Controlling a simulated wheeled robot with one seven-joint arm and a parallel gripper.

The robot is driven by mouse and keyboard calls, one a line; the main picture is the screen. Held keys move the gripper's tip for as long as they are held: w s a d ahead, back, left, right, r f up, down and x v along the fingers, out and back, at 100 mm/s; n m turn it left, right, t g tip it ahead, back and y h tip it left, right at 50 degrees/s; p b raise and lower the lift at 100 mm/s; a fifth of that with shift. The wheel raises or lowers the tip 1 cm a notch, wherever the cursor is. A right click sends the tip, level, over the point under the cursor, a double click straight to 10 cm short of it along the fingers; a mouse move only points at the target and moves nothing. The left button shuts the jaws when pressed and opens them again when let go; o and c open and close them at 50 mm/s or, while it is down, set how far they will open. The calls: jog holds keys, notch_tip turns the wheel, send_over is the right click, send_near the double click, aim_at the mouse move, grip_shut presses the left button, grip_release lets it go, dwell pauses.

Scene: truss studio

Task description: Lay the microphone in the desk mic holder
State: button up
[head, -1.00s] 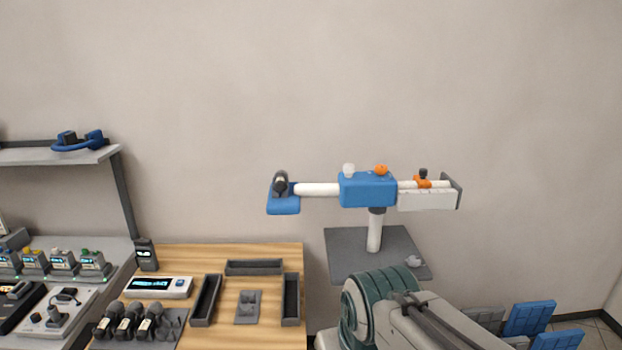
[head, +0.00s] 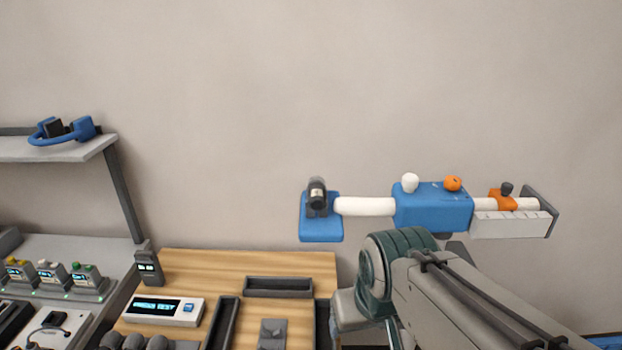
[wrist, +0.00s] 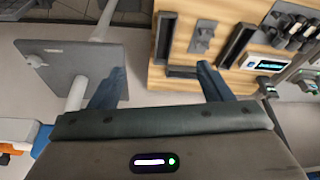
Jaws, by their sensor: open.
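A dark microphone (head: 317,194) with a light band sits in the blue cradle (head: 321,231) at the left end of the white boom. A grey notched holder block (head: 272,335) lies on the wooden desk, cut off by the lower frame edge. It looks empty in the wrist view (wrist: 203,36). Several more dark microphones (wrist: 292,32) sit side by side on the desk in the wrist view. My gripper (wrist: 160,70) is open, with two blue fingers apart and nothing between them. The head view does not show the fingers.
The boom's blue block (head: 432,208) carries white and orange knobs. Dark trays (head: 278,287) and a display box (head: 164,310) occupy the wooden desk (head: 225,262). Blue headphones (head: 62,130) lie on the shelf.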

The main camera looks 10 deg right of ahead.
jog(key=w+a+r+h, duration=0.1)
jog(key=w+r, duration=0.4)
jog(key=w, duration=0.4)
jog(key=w+a+r+h, duration=0.1)
jog(key=w+r, duration=0.5)
jog(key=w, duration=0.3)
jog(key=m+h+b, duration=0.1)
send_near(314, 180)
jog(key=x, duration=0.5)
jog(key=shift+d+f+p, duration=0.15)
jog(key=shift+f+p, duration=0.2)
jog(key=shift+f, duration=0.05)
jog(key=shift+p+x, duration=0.9)
jog(key=shift+x, duration=1.8)
jog(key=shift+w, duration=0.1)
jog(key=c, duration=1.2)
jog(key=shift+r, duration=0.1)
jog(key=shift+c, duration=0.4)
